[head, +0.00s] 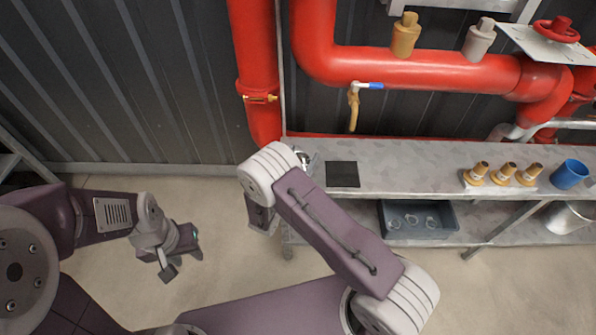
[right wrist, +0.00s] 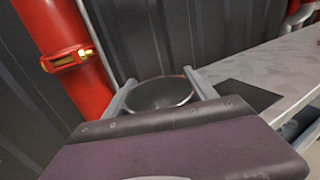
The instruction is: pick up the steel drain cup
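The steel drain cup (head: 302,157) is at the left end of the metal bench in the head view, partly hidden by my right arm. In the right wrist view the cup (right wrist: 160,94) shows as a round, shiny dark bowl between the two grey fingers of my right gripper (right wrist: 161,78). A finger lies along each side of its rim, with no clear gap. I cannot tell whether they press on it. The near side of the cup is hidden by my wrist. My left gripper (head: 180,262) hangs over the floor, far left of the bench, with nothing visible in it.
A dark square mat (head: 342,174) lies on the bench (head: 400,160) right of the cup. Several brass fittings (head: 503,174) and a blue cup (head: 569,174) stand further right. A grey bin (head: 420,226) sits on the lower shelf. Red pipes (head: 257,60) rise behind.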

